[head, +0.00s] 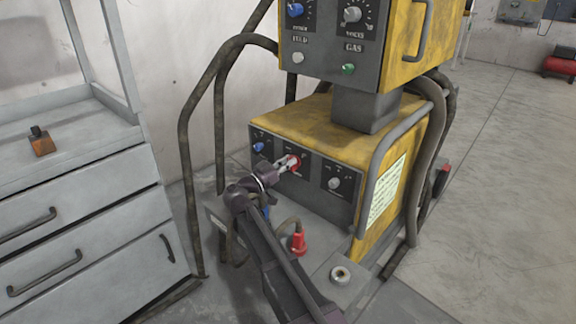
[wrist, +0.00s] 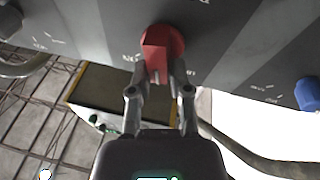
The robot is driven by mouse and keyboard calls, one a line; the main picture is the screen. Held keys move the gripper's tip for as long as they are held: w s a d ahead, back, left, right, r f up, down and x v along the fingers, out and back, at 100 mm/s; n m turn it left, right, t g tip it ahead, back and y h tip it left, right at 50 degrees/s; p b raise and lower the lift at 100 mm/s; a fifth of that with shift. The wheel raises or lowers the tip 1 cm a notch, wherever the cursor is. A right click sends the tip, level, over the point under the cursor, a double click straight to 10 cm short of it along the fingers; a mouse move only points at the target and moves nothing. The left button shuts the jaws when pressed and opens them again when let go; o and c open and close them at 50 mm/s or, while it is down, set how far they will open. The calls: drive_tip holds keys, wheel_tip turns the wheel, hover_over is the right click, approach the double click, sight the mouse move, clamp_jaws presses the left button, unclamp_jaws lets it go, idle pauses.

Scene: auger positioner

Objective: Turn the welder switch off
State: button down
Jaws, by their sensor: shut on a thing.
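The yellow and grey welder (head: 310,119) stands on the floor, with a dark lower front panel. The red switch (head: 294,161) sits in the middle of that panel, between a blue knob and a grey knob. My gripper (head: 286,164) reaches the panel from the front and is shut on the red switch. In the wrist view the two fingers (wrist: 162,84) close around the red switch (wrist: 160,46), one on each side. The fingers partly cover the switch in the head view. The label beside it is too small to read.
The blue knob (head: 258,147) and grey knob (head: 334,184) flank the switch. A red plug (head: 298,243) and a round white-topped part (head: 340,275) are on the base below. Hoses (head: 187,140) loop at the left, beside a grey cabinet (head: 80,215).

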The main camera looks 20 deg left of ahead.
drive_tip(key=shift+w+a+n+t+y, duration=0.1)
drive_tip(key=shift+n+t+y, duration=0.35)
drive_tip(key=shift+n, duration=1.05)
drive_tip(key=c, duration=0.6)
unclamp_jaws()
drive_tip(key=shift+m, duration=0.3)
